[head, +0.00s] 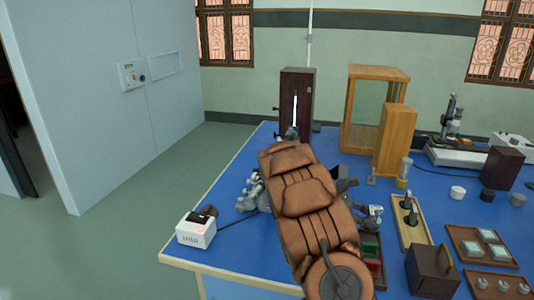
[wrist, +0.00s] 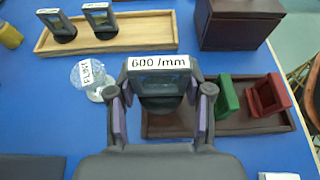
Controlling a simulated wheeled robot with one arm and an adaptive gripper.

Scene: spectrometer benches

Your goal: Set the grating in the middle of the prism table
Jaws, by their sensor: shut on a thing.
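The grating, a small framed plate labelled "600 /mm" (wrist: 160,66) on a dark round base, is upright between the fingers of my gripper (wrist: 160,100) in the wrist view. My gripper is shut on it, one finger at each side. Behind it is a dark tray (wrist: 262,130), and whether the grating is clear of this tray cannot be told. The wrist view does not show the prism table.
A green holder (wrist: 228,96) and a red holder (wrist: 268,95) stand on the dark tray. A clear prism labelled FLINT (wrist: 88,74) is to the left. A wooden tray (wrist: 150,34) holds two framed plates.

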